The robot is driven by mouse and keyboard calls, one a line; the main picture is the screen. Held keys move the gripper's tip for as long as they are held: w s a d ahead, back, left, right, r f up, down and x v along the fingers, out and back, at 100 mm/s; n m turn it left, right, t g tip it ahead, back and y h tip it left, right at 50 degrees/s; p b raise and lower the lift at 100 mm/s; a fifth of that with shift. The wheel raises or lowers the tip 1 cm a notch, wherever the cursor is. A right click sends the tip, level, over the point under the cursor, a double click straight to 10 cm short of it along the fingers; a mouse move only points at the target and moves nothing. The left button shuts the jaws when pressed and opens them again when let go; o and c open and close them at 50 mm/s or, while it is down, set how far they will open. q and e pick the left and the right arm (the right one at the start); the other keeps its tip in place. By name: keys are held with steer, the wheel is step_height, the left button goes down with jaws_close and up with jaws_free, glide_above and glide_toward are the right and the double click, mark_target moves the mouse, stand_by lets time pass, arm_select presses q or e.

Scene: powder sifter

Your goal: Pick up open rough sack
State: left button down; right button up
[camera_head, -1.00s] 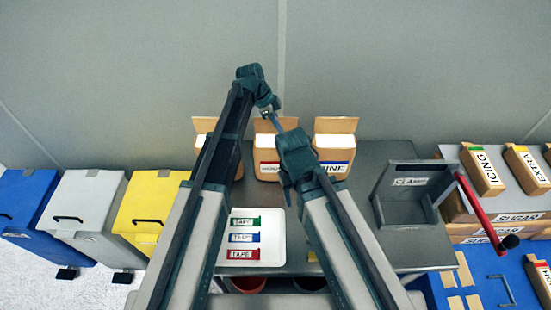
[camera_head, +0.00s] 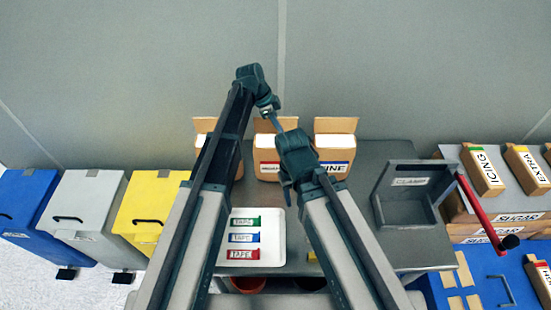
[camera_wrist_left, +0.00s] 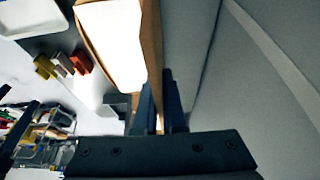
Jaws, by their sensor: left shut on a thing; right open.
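The middle open sack (camera_head: 268,158) is a brown box-shaped sack with a white top and a red-edged label, which I take for the rough sack. It stands on the grey table, partly behind my arms. My left gripper (camera_head: 269,106) is at its raised back flap. In the left wrist view, the left fingers (camera_wrist_left: 158,98) are shut on a thin brown flap beside the sack's white top (camera_wrist_left: 112,42). My right gripper (camera_head: 287,190) is open and lower, in front of the sacks; its fingertips are hard to make out.
A similar sack labelled FINE (camera_head: 335,150) stands at the right, and another (camera_head: 203,126) at the left, partly hidden. A white tray (camera_head: 275,220) with tapes lies in front. A grey clamp holder (camera_head: 408,195) stands at right. Bins (camera_head: 85,195) line the left.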

mark_target(280, 119)
arm_select(q)
steer(key=shift+r, duration=0.1)
stand_by(0.5)
step_height(280, 119, up, 4)
steer(key=p, duration=0.4)
steer(key=shift+s+d, duration=0.1)
steer(key=shift+s, duration=0.3)
steer(key=s+d+r+p, duration=0.1)
steer(key=s+d, duration=0.2)
steer(key=s, duration=1.1)
steer(key=shift+s+r, duration=0.15)
steer(key=shift+s, duration=0.4)
